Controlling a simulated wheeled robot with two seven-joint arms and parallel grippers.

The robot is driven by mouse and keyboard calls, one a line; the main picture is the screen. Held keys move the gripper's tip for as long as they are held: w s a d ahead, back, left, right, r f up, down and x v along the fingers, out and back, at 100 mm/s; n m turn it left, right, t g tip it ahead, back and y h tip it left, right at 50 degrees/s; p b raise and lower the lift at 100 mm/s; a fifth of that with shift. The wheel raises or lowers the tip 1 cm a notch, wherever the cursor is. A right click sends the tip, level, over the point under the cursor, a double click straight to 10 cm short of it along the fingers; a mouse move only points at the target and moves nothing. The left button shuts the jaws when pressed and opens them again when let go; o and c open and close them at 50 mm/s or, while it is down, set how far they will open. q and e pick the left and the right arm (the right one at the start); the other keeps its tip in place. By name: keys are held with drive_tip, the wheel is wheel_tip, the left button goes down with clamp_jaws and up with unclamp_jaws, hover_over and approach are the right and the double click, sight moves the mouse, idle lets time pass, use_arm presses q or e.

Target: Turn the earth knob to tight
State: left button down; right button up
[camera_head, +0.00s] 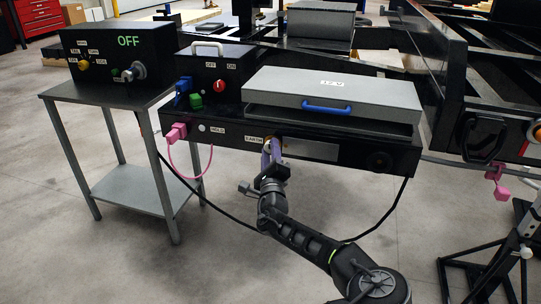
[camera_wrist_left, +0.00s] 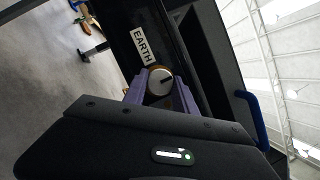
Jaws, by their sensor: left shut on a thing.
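The earth knob (camera_wrist_left: 159,82) is a round, pale knob with a dark mark on its face, beside the EARTH label (camera_wrist_left: 144,46) in the left wrist view. My left gripper (camera_wrist_left: 161,88) has purple fingers on both sides of the knob and is shut on it. In the head view my left gripper (camera_head: 271,153) reaches up to the front of the black panel (camera_head: 230,140), just right of the EARTH label (camera_head: 254,139). The fingers mostly hide the knob there. My right gripper is not in view.
A grey lid with a blue handle (camera_head: 327,106) lies above the panel. A pink plug (camera_head: 175,132) with its cable is at the panel's left. A box showing OFF (camera_head: 118,55) stands on a side table (camera_head: 115,97). Black cables hang near my arm. Open floor lies in front.

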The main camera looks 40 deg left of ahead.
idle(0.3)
use_arm(q)
drive_tip(key=c, duration=1)
unclamp_jaws()
drive_tip(key=p+v, duration=0.1)
drive_tip(key=v, duration=0.7)
drive_tip(key=shift+a, duration=0.1)
